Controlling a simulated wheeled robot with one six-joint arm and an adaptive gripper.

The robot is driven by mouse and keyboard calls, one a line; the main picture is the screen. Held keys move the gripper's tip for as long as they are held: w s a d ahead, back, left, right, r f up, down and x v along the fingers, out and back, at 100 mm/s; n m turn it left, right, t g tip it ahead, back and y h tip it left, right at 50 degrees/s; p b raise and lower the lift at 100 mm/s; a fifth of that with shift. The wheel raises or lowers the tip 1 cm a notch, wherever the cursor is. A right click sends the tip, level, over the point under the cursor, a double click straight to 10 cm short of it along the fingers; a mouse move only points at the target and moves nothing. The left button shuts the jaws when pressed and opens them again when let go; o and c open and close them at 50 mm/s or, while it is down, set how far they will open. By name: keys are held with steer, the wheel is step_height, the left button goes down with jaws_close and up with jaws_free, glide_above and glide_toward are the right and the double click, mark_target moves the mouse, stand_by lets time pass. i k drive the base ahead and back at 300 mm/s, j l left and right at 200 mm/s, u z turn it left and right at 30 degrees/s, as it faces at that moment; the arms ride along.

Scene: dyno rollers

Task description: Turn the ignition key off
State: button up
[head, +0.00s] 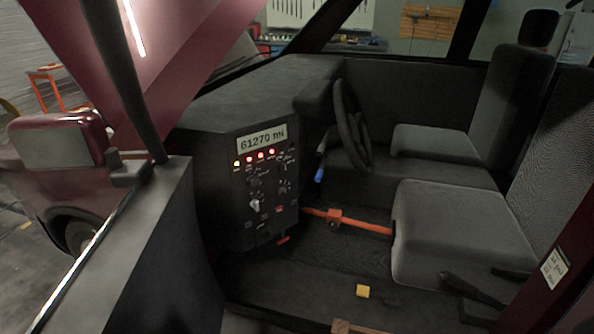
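The dark dashboard panel (240,192) stands left of the steering wheel (352,125). It has a display (263,137) reading about "61270", a row of lit red and amber lamps (261,156), and several small knobs. One pale key-like knob (254,204) sits low on the panel; I cannot tell if it is the ignition key or how it is turned. A small blue piece (319,175) hangs below the wheel, and I cannot tell whether it is a key fob. My gripper is not in view.
Two grey seats (450,232) are at the right. An orange bar (347,221) crosses low in front of the near seat. A yellow block (362,291) lies on the dark floor. The open door (155,240) at the left flanks the entry.

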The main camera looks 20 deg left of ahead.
mark_target(251, 180)
steer(key=u, duration=1.25)
